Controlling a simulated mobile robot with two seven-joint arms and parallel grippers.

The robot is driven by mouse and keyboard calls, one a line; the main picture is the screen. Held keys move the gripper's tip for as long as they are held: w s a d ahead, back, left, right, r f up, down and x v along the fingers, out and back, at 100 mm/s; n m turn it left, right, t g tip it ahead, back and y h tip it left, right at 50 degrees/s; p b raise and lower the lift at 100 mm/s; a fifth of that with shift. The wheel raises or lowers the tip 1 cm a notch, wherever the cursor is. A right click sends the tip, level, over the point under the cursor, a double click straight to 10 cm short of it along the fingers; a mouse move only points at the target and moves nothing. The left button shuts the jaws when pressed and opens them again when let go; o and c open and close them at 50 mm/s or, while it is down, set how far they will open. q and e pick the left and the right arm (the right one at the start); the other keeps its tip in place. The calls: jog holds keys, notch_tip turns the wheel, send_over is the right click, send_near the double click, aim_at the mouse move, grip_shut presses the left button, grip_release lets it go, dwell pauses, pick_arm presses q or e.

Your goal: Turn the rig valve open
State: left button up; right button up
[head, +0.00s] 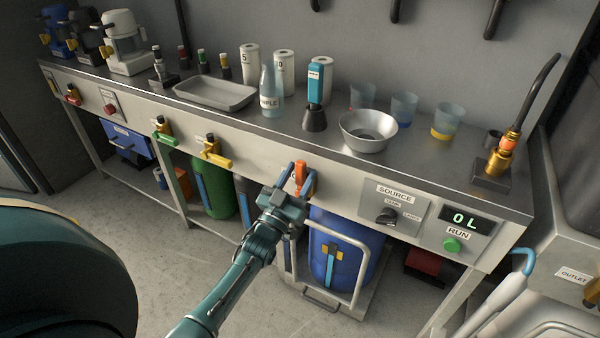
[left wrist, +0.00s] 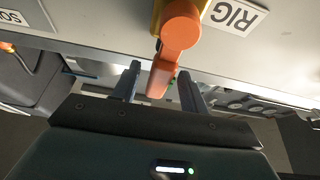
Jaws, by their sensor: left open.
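The rig valve has an orange handle (head: 300,173) on the front panel of the bench. In the left wrist view the orange handle (left wrist: 172,55) hangs below its round hub, beside a label reading RIG (left wrist: 235,14). My left gripper (head: 300,180) is at the handle with its jaws open. In the left wrist view its two fingers (left wrist: 162,80) stand on either side of the handle's lower end, with gaps visible. The valve body is mostly hidden behind the handle. My right gripper is not in view.
The steel bench (head: 260,118) carries a tray (head: 215,93), a metal bowl (head: 368,130) and several cups. A SOURCE selector (head: 390,215) and a green RUN button (head: 452,245) lie right of the valve. A blue drum (head: 345,250) stands below.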

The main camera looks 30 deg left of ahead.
pick_arm(q)
jog(key=v, duration=1.2)
jog(key=shift+p, duration=0.35)
jog(key=shift+s, duration=0.1)
